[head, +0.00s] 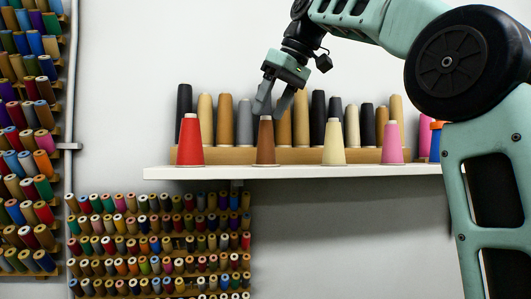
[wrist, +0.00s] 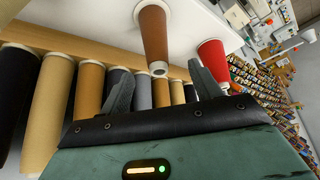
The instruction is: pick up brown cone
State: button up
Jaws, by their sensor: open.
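The brown cone (head: 265,142) stands upright on the front of the white shelf (head: 290,172), between a red cone (head: 190,142) and a cream cone (head: 334,143). My gripper (head: 272,108) is open, with its fingers pointing down just above and around the cone's top in the head view. In the wrist view the brown cone (wrist: 154,35) shows beyond the two fingertips (wrist: 162,70), with its narrow top toward them. Nothing is between the fingers that I can see as held. Whether a finger touches the cone I cannot tell.
Several tall spools (head: 225,122) in tan, black and grey stand in a wooden holder (head: 220,156) close behind. The red cone (wrist: 212,62) is nearby in the wrist view. A pink cone (head: 393,143) stands farther right. Thread racks (head: 160,245) hang below and at left.

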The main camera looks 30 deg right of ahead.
aim_at(263, 129)
jog(key=shift+p+x, duration=0.35)
jog(key=shift+x, duration=2.6)
jog(key=shift+s+d+f, duration=0.1)
jog(key=shift+s+d, duration=0.05)
jog(key=c, duration=1.1)
